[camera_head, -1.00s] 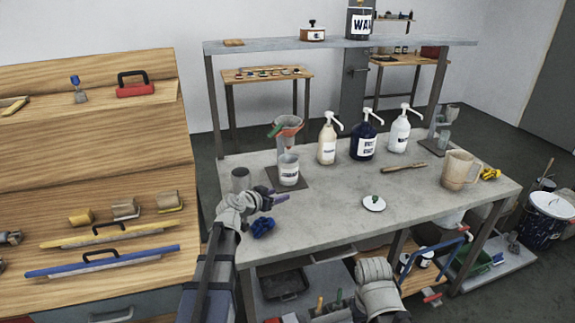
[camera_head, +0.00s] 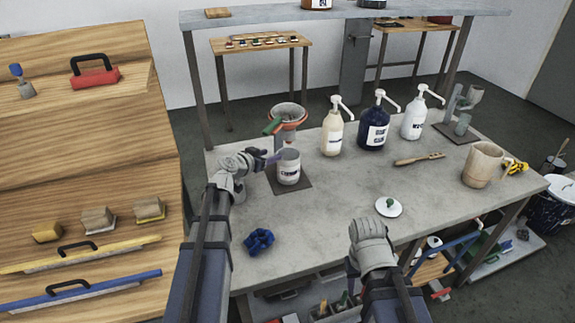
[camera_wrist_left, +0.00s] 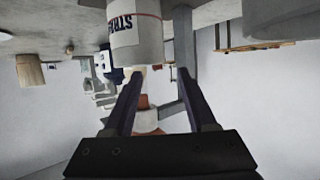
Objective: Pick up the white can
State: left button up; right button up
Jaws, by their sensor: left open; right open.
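The white can (camera_head: 289,172), with a dark-lettered label, stands upright on a dark mat (camera_head: 300,187) on the workbench, in front of a funnel stand. My left gripper (camera_head: 273,158) is just left of the can, fingers pointing at it, open and empty. In the left wrist view, which looks inverted, the can (camera_wrist_left: 137,32) shows at the top, ahead of the open fingers (camera_wrist_left: 159,74). Whether a finger touches it, I cannot tell. My right gripper (camera_head: 368,236) is at the bench's front edge, open; its fingers are hardly visible.
An orange-rimmed funnel (camera_head: 288,117) stands behind the can. Pump bottles, cream (camera_head: 331,135), dark blue (camera_head: 374,128) and white (camera_head: 413,122), stand to its right. A blue crumpled cloth (camera_head: 259,241) lies in front. A white lid (camera_head: 388,207) and brush (camera_head: 420,159) lie right; the bench between is clear.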

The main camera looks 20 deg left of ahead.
aim_at(284, 151)
pick_arm(q)
jog(key=shift+b+x, duration=1.55)
jog(key=shift+x, duration=2.35)
jog(key=shift+s, duration=0.1)
jog(key=shift+d, duration=0.1)
jog(key=shift+c, duration=0.4)
grip_shut()
